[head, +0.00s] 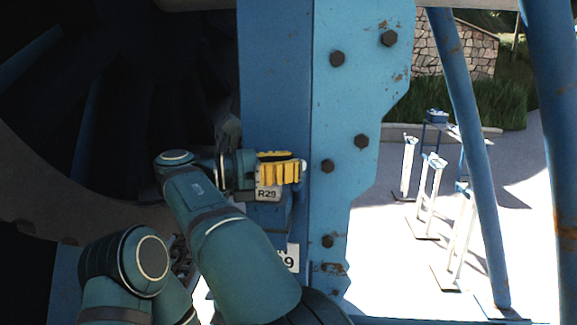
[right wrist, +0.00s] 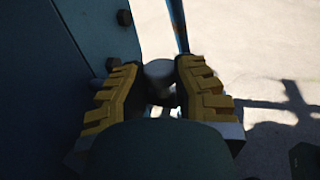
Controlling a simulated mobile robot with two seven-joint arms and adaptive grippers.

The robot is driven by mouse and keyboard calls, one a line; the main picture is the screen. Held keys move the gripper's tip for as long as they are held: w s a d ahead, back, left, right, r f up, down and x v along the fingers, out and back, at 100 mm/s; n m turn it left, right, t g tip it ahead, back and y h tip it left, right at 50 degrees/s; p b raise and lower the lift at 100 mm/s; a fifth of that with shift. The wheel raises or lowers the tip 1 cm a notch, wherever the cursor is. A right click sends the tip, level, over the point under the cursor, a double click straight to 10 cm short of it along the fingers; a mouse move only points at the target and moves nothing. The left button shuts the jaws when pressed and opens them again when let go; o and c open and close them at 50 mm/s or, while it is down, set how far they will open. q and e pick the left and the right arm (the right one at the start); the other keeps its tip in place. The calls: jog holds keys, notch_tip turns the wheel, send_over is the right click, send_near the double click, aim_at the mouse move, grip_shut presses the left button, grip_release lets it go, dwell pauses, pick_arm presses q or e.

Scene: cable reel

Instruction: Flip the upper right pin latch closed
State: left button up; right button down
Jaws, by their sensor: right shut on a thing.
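My right gripper (head: 291,169) is in the middle of the head view, its yellow ribbed fingers against the blue steel post (head: 275,80). A small pale round end of the pin latch (head: 303,165) shows just past the fingertips. In the right wrist view the two yellow fingers (right wrist: 158,88) are shut on the grey, round-ended pin latch (right wrist: 159,69), one finger on each side. The fingers and wrist hide the rest of the latch, so its exact position cannot be told. My left gripper is not in view.
A bolted blue plate (head: 345,100) stands right of the post. The dark reel (head: 110,90) fills the left. Blue slanted tubes (head: 470,130) and white stands (head: 432,185) are at right over open pale ground.

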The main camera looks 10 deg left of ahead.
jog(key=c, duration=0.6)
grip_release()
jog(key=shift+w+d+r, duration=0.1)
jog(key=shift+d+r, duration=0.1)
jog(key=shift+r, duration=0.3)
jog(key=shift+f, duration=0.2)
jog(key=shift+a+f, duration=0.1)
jog(key=shift+t, duration=0.3)
